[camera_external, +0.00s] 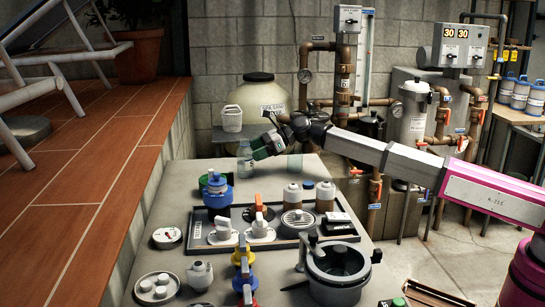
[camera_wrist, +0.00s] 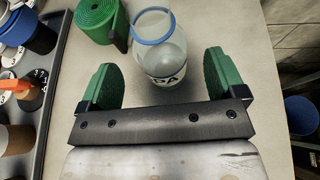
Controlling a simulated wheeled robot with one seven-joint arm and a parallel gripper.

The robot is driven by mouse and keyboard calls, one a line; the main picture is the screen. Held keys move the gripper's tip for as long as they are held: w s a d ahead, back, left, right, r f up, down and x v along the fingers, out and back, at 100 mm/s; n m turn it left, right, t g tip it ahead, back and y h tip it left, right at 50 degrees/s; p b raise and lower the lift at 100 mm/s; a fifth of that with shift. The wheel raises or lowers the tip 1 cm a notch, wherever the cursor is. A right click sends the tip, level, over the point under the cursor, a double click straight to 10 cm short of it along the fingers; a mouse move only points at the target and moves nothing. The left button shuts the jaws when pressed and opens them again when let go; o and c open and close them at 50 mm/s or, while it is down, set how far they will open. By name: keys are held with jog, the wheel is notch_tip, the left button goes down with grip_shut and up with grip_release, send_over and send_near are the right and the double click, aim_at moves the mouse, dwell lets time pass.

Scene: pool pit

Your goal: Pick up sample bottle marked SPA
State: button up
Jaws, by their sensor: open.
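A clear sample bottle (camera_wrist: 160,42) with a blue ring at its neck stands on the grey bench in the wrist view. Its dark-lettered label is only partly visible, with the letters upside down and the end reading like "PA". My gripper (camera_wrist: 160,80) has its two green-padded fingers spread wide, one on each side of the bottle's near part. Gaps show between both fingers and the bottle. In the external view the bottle (camera_external: 245,160) stands near the bench's far end, just left of my gripper (camera_external: 265,144).
A green rolled strap (camera_wrist: 98,18) lies close to the bottle's left. A black tray (camera_external: 345,231) of fittings and brown-liquid bottles fills the middle of the bench (camera_external: 178,196). A clear container (camera_external: 294,165) stands right of my gripper. The bench's right edge is near.

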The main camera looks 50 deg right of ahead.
aim_at(249, 157)
jog(key=w+a+f, duration=0.1)
jog(key=a+f, duration=0.1)
jog(key=f, duration=0.1)
jog(key=shift+w, duration=0.4)
jog(key=c, duration=1.1)
jog(key=shift+r, duration=0.2)
jog(key=shift+r, duration=1.5)
jog(key=shift+s+a+r, duration=1.9)
jog(key=shift+s+a, duration=0.15)
jog(key=shift+s, duration=0.05)
jog(key=shift+s+a+r, duration=1.9)
jog(key=shift+s+a, duration=0.1)
jog(key=shift+s, duration=0.05)
